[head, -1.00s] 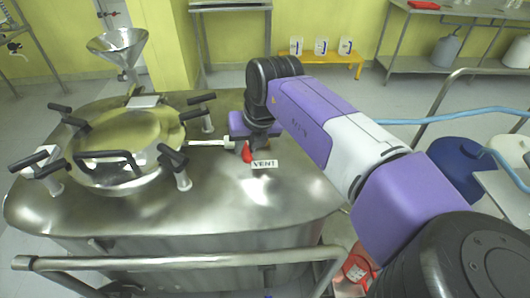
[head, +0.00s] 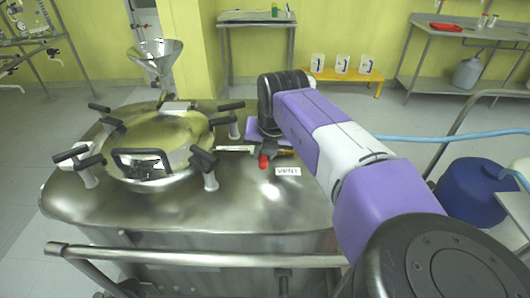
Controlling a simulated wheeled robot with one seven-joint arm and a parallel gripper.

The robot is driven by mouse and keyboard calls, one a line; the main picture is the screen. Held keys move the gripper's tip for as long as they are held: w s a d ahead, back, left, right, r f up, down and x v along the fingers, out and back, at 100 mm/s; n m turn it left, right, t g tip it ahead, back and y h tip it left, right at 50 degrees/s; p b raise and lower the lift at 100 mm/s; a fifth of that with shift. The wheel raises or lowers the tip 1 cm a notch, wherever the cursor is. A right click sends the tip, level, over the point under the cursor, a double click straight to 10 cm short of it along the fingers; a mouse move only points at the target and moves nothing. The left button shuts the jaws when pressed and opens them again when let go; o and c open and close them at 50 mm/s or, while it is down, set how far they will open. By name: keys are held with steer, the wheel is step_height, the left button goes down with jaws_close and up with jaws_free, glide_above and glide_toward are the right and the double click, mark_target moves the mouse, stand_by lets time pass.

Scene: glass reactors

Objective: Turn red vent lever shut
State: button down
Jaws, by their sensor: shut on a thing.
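The red vent lever (head: 263,161) shows as a short red end on top of the steel reactor (head: 230,205), just left of the white VENT label (head: 288,171). My gripper (head: 266,148) reaches down over the lever from behind it and is shut on it. The purple hand and dark wrist hide most of the valve and the fingertips. A brass-coloured piece (head: 286,152) shows to the right of the lever, and a steel pipe (head: 235,149) runs to its left.
The round hatch (head: 150,135) with several black-handled clamps stands left of the lever. A steel funnel (head: 156,57) rises behind it. A steel rail (head: 190,258) crosses the front. A blue drum (head: 472,190) stands at the right, under a blue hose (head: 450,136).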

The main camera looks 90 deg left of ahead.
steer(key=c, duration=1.2)
jaws_free()
steer(key=shift+c, duration=0.2)
steer(key=p+v, duration=0.5)
steer(key=v, duration=0.1)
steer(key=shift+r, duration=0.2)
steer(key=shift+d+r+p, duration=0.35)
steer(key=shift+r+p, duration=0.3)
